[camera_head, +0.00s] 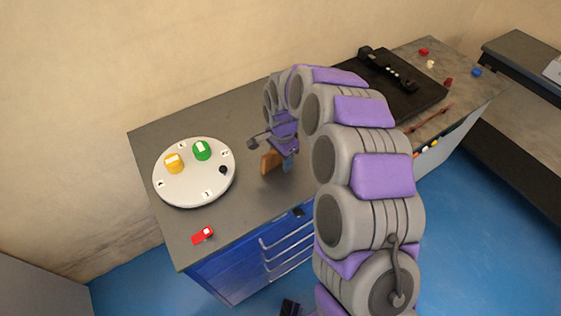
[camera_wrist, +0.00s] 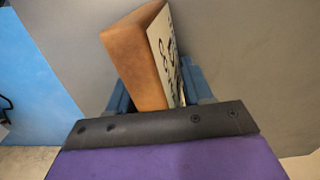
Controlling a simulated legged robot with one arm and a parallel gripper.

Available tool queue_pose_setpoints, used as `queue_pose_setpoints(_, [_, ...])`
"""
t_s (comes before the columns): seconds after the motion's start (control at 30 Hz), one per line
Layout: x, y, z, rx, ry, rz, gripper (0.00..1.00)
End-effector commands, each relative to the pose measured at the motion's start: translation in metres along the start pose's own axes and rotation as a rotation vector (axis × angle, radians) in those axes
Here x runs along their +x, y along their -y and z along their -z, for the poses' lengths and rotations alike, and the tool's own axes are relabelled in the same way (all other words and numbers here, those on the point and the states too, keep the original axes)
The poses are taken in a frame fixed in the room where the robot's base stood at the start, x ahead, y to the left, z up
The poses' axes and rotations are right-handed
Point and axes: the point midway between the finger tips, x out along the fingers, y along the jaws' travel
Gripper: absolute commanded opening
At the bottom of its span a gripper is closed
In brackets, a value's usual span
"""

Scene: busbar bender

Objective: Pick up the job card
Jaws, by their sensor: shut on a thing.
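The job card shows in the wrist view as a thick orange-brown piece (camera_wrist: 137,62) with a white face carrying dark marks. In the head view its brown side (camera_head: 268,161) shows above the grey worktop, left of my gripper (camera_head: 287,163). In the wrist view the blue fingers of my gripper (camera_wrist: 158,92) stand on either side of the card and are shut on it. The card's lower end is hidden behind the dark wrist edge. I cannot tell whether the card touches the worktop.
A round white plate (camera_head: 192,190) with a yellow knob (camera_head: 174,164), a green knob (camera_head: 202,150) and a black knob lies at the left. A red piece (camera_head: 203,236) is near the front edge. A black machine plate (camera_head: 405,97) and small coloured pieces are at the right.

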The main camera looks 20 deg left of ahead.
Motion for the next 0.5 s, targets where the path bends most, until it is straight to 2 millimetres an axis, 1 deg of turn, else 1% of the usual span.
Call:
queue_pose_setpoints(0.03, [0.0042,-0.0010,-0.0016,0.001,0.002,-0.011,0.41])
queue_pose_setpoints(0.07, [0.0043,0.0000,-0.0022,0.001,0.001,-0.011,0.38])
queue_pose_setpoints(0.43, [0.0034,0.0022,-0.0030,0.001,0.000,-0.008,0.02])
queue_pose_setpoints(0.47, [0.0034,0.0023,-0.0030,0.001,0.000,-0.008,0.00])
queue_pose_setpoints(0.5, [0.0033,0.0022,-0.0029,0.001,0.000,-0.007,0.00])
